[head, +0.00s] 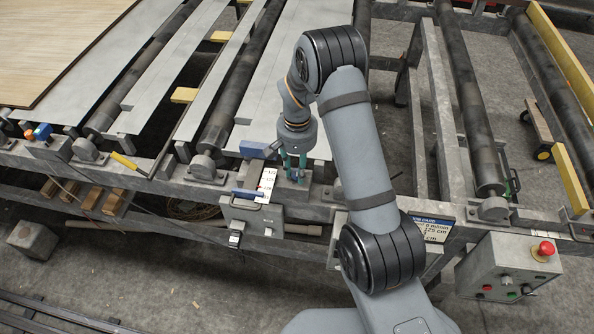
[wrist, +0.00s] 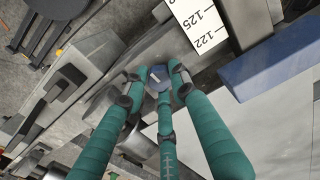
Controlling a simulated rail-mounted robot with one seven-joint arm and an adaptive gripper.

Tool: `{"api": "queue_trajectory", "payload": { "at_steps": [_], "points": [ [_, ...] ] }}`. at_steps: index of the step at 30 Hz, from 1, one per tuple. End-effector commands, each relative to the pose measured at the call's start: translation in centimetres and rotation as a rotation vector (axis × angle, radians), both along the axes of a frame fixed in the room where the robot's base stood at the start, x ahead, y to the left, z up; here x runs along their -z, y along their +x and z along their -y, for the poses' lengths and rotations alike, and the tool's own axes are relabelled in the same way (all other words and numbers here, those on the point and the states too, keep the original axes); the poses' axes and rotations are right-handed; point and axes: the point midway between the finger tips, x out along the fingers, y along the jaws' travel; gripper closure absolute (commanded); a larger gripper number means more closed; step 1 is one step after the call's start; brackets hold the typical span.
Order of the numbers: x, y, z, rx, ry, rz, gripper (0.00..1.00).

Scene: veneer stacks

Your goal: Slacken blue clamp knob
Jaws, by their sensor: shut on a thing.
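The blue clamp knob (wrist: 158,78) is small and round with a pale bar mark on its face, and shows between the fingertips in the wrist view. My gripper (wrist: 157,82) has teal fingers closed around the knob, with dark pads at its sides. In the head view my gripper (head: 292,172) points down at the front rail, right of a white scale (head: 266,181). The knob is mostly hidden by the fingers there. The scale also shows in the wrist view (wrist: 205,27), with the numbers 122 and 125 readable.
Blue blocks lie near the scale, one behind it (head: 252,148) and one in front (head: 245,193). A control box (head: 510,265) with a red button (head: 544,250) hangs at right. Another blue part (head: 43,131) sits far left on the rail.

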Motion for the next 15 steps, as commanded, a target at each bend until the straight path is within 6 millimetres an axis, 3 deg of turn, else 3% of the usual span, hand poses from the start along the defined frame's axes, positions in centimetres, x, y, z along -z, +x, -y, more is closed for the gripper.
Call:
{"api": "queue_trajectory", "payload": {
  "at_steps": [6,15],
  "points": [
    [-0.01,-0.01,0.03,-0.209,0.000,0.000,0.93],
    [-0.01,0.00,0.05,-0.238,0.000,0.000,0.93]
  ]
}}
